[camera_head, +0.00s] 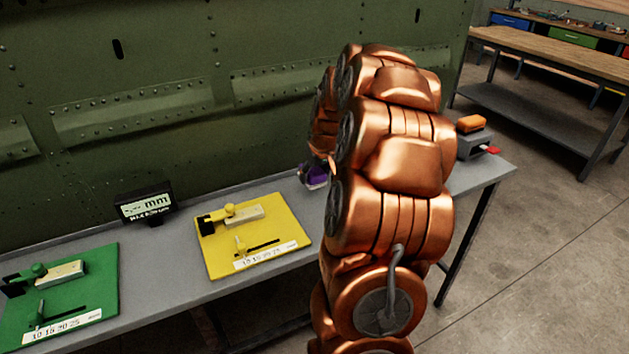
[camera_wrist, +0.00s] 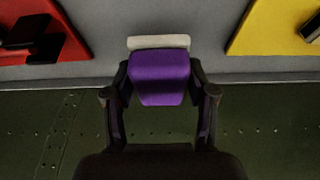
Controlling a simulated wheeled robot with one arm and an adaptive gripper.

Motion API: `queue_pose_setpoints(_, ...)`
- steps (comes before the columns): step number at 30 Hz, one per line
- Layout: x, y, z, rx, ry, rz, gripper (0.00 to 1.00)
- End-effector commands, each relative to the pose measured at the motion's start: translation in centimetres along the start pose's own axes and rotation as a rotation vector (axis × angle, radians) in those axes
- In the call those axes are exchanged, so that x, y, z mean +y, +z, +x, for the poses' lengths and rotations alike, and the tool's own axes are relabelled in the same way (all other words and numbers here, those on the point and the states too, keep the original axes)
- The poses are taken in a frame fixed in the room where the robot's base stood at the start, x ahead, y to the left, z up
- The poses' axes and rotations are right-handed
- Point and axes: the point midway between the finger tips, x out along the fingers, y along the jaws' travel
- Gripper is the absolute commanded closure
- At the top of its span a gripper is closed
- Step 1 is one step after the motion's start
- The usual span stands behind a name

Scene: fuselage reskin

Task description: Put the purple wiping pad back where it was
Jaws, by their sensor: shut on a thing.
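The purple wiping pad (camera_wrist: 160,78) is between the fingers of my gripper (camera_wrist: 160,92) in the wrist view, with a pale strip (camera_wrist: 158,42) along its far edge. My gripper is shut on it, one dark finger on each side. In the head view the purple pad (camera_head: 315,174) shows only in part, beside my copper arm, at the back of the grey bench (camera_head: 176,262). My arm hides most of the gripper there. I cannot tell whether the pad touches the bench.
A yellow board (camera_head: 222,262) and a green board (camera_head: 100,262) with fixtures lie on the bench. A black "mm" display (camera_head: 146,203) stands behind them. A red board (camera_wrist: 72,48) shows in the wrist view. A riveted green panel (camera_head: 170,60) rises behind. A grey block with an orange top (camera_head: 471,124) stands right.

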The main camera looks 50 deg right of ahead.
Motion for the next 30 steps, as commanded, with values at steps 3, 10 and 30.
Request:
queue_pose_setpoints(3, 0.1, -0.2, 0.1, 0.000, 0.000, 0.000, 1.00)
queue_pose_setpoints(10, 0.3, 0.0, 1.2, -0.006, -0.002, 0.001, 1.00)
queue_pose_setpoints(30, 0.3, 1.0, 3.8, 0.000, 0.000, 0.000, 0.41)
